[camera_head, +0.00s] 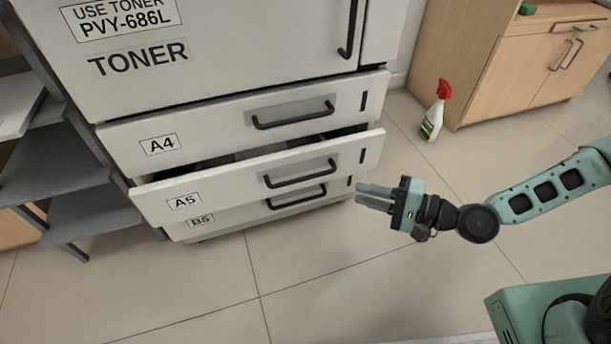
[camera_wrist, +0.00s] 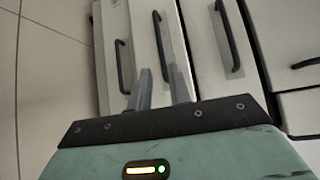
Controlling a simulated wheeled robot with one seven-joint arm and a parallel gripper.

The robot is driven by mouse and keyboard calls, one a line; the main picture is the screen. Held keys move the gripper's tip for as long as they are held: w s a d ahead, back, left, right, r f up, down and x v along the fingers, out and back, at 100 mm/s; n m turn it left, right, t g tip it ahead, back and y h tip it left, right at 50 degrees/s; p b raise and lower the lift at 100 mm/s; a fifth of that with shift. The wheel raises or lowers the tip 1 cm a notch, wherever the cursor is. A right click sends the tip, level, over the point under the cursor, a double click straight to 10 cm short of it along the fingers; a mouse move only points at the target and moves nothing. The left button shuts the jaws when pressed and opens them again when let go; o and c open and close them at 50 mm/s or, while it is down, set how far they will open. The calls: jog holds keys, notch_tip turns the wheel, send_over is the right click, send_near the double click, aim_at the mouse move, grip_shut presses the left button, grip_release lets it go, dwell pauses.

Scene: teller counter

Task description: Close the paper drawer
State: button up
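The paper drawer labelled A5 (camera_head: 225,194) stands pulled out of the white cabinet, with a dark gap above its front. Its black bar handle (camera_head: 300,174) faces outward. In the wrist view the A5 front (camera_wrist: 176,42) and its handle (camera_wrist: 158,38) show turned on their side. My gripper (camera_head: 358,194) is just right of the drawer fronts, near the lower right end of the A5 front. Its two grey fingers are parallel with a gap between them and hold nothing. In the wrist view the fingertips (camera_wrist: 158,70) point toward the A5 front; I cannot tell if they touch it.
The A4 drawer (camera_head: 215,143) above looks shut, and the B5 drawer (camera_head: 240,212) sits below. The toner door (camera_head: 230,65) is above them. A grey shelf (camera_head: 95,200) stands left. A spray bottle (camera_head: 435,112) and wooden cabinet (camera_head: 490,75) are right. The tiled floor (camera_head: 330,270) in front is clear.

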aim_at(302, 177)
jog(key=b+x, duration=0.5)
jog(key=x, duration=1)
jog(key=shift+w+a+f, duration=0.1)
jog(key=shift+w+a, duration=0.1)
jog(key=shift+a, duration=0.05)
grip_shut()
jog(key=shift+w+a, duration=0.25)
jog(key=shift+w, duration=0.8)
jog(key=shift+w+a, duration=0.3)
jog(key=shift+w, duration=0.75)
